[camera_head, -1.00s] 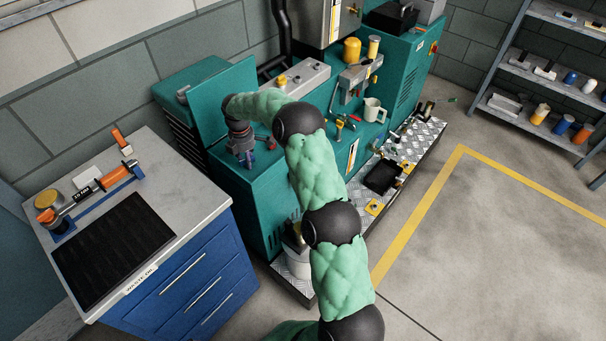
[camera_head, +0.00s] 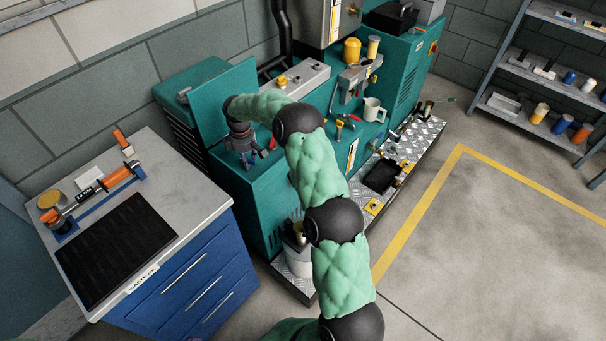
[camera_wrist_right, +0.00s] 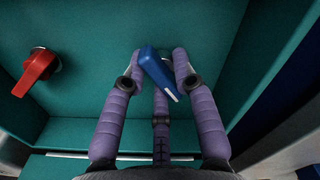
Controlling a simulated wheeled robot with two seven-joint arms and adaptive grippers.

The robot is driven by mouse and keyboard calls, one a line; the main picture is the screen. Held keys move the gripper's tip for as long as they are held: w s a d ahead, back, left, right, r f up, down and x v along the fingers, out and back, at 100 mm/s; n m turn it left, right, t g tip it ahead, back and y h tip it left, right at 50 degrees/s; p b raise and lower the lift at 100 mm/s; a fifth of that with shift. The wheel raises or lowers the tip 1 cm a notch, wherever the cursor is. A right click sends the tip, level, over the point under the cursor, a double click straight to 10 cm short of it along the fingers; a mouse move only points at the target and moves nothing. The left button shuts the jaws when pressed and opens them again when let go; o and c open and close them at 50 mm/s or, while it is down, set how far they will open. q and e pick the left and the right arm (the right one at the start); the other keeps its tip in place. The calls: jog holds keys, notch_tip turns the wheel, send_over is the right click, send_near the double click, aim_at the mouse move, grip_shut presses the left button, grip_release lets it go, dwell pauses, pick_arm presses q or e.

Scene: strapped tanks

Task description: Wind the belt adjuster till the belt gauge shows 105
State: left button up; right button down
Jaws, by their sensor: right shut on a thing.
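My right gripper (camera_head: 246,158) points down at the top of the teal machine (camera_head: 226,183), beside its raised panel. In the right wrist view its purple fingers (camera_wrist_right: 160,78) are closed around a blue handle (camera_wrist_right: 157,72), which sits tilted over the teal surface. This handle may be the belt adjuster, but no label shows. A red lever (camera_wrist_right: 37,72) stands apart from the fingers to the left in that view. I cannot make out a belt gauge or any reading. My left gripper is not in view.
A blue cabinet (camera_head: 187,282) with a black mat (camera_head: 117,249) and orange-handled tools stands at the left. A white mug (camera_head: 373,108) and hand tools lie along the machine's top. A grey shelf (camera_head: 537,122) stands at the right; the floor inside the yellow lines is clear.

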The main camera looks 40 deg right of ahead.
jog(key=shift+s+d+f+m, duration=0.15)
jog(key=shift+s+m, duration=0.1)
jog(key=shift+m, duration=0.15)
jog(key=m, duration=0.4)
jog(key=shift+m, duration=0.4)
jog(key=m, duration=0.4)
jog(key=shift+s+p, duration=0.15)
jog(key=shift+p, duration=0.15)
jog(key=c, duration=1.2)
grip_release()
jog(key=shift+r, duration=0.2)
